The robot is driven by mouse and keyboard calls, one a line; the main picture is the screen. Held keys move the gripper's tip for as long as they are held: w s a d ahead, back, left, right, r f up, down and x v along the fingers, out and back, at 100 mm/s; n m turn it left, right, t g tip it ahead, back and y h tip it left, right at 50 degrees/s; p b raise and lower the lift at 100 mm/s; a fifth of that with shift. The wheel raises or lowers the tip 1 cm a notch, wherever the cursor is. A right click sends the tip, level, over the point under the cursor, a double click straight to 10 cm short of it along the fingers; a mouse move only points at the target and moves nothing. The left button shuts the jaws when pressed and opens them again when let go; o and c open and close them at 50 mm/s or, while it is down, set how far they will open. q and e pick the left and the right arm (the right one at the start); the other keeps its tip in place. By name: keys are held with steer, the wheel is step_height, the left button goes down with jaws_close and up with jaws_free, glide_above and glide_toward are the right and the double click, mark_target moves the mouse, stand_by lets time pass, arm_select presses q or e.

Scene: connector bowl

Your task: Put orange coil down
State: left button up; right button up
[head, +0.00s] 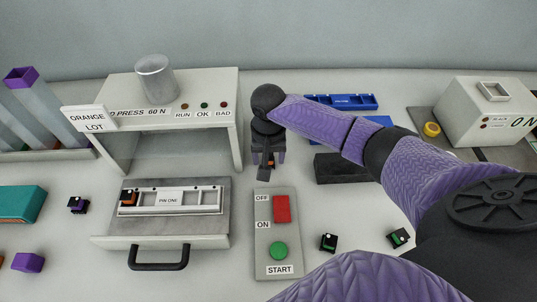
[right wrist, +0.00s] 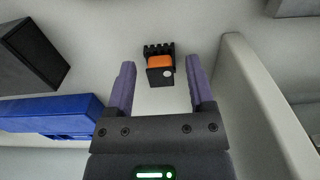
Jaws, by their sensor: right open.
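An orange coil (right wrist: 160,62) with a black base and a white dot rests on the pale table in the right wrist view. It lies just beyond and between the fingertips of my right gripper (head: 265,168), with a visible gap on each side. My right gripper is open and points down beside the press's right leg. Another orange-and-black part (head: 128,198) sits at the left end of the PIN ONE tray (head: 168,213). My left gripper is not in view.
The white press stand (head: 160,100) is close left of my right gripper. A switch box (head: 275,262) with red and green buttons is in front. A black block (head: 340,168) and blue trays (head: 341,102) are to the right. Black-and-green parts (head: 329,243) lie front right.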

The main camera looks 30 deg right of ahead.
step_height(320, 180, up, 12)
steer(key=p, duration=0.4)
steer(key=shift+f, duration=0.15)
steer(key=shift+o, duration=0.5)
steer(key=shift+r+p, duration=0.25)
steer(key=shift+p, duration=0.05)
steer(key=f+n+b, duration=0.2)
steer(key=f+n, duration=0.2)
steer(key=n, duration=0.2)
steer(key=f+n+b, duration=0.2)
steer(key=f+n, duration=0.2)
steer(key=n, duration=0.2)
steer(key=f+n+b, duration=0.3)
steer(key=f+n, duration=0.1)
steer(key=n, duration=0.2)
steer(key=shift+w+d+f, duration=0.15)
steer(key=shift+w+f, duration=0.1)
steer(key=shift+w, duration=0.05)
steer(key=shift+r, duration=0.1)
jaws_close()
